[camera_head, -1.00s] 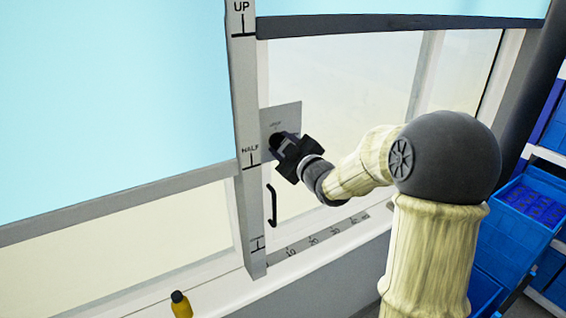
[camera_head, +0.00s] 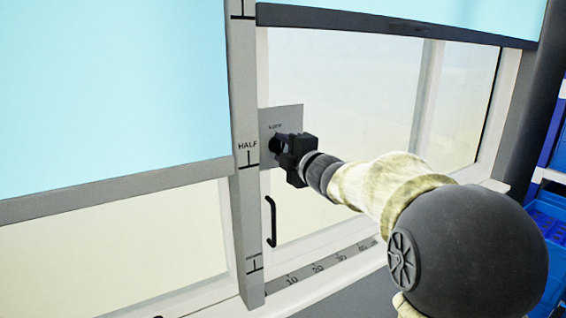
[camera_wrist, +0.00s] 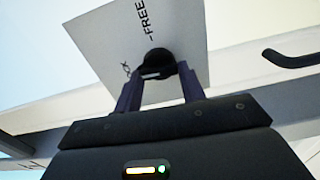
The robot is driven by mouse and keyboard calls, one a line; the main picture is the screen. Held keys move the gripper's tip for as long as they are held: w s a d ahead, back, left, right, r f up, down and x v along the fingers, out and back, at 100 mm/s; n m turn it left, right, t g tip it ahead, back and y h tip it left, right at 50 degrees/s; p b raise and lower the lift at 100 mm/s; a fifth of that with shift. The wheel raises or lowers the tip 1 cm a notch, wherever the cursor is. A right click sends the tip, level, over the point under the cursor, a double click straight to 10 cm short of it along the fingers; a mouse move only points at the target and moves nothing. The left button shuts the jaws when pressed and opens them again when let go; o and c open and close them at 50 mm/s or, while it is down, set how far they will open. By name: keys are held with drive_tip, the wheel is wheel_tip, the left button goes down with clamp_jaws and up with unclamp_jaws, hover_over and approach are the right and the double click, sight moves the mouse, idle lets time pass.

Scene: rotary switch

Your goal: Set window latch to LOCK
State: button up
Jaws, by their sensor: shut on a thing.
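The window latch is a round black knob (camera_wrist: 157,64) on a grey plate (camera_head: 290,118) fixed to the window frame. In the wrist view the plate reads "FREE" near its upper part, and a partly hidden label ending in "CK" is at the left. A pale mark shows on the knob's face. My gripper (camera_wrist: 158,88) has its two fingers on either side of the knob and is shut on it. In the head view my gripper (camera_head: 282,145) covers most of the knob. The knob's exact pointing direction is hard to tell.
A black window handle (camera_head: 270,222) hangs below the plate. A scale strip (camera_head: 318,270) runs along the sill. Blue blinds (camera_head: 110,90) cover the upper panes. Blue bins (camera_head: 550,220) are at the right.

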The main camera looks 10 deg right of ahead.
drive_tip(key=shift+f+n, duration=0.1)
drive_tip(key=shift+n, duration=0.4)
drive_tip(key=o, duration=1)
drive_tip(key=b+v, duration=0.1)
drive_tip(key=v, duration=1.6)
drive_tip(key=shift+s+b, duration=0.2)
drive_tip(key=shift+b, duration=0.1)
drive_tip(key=shift+w, duration=0.1)
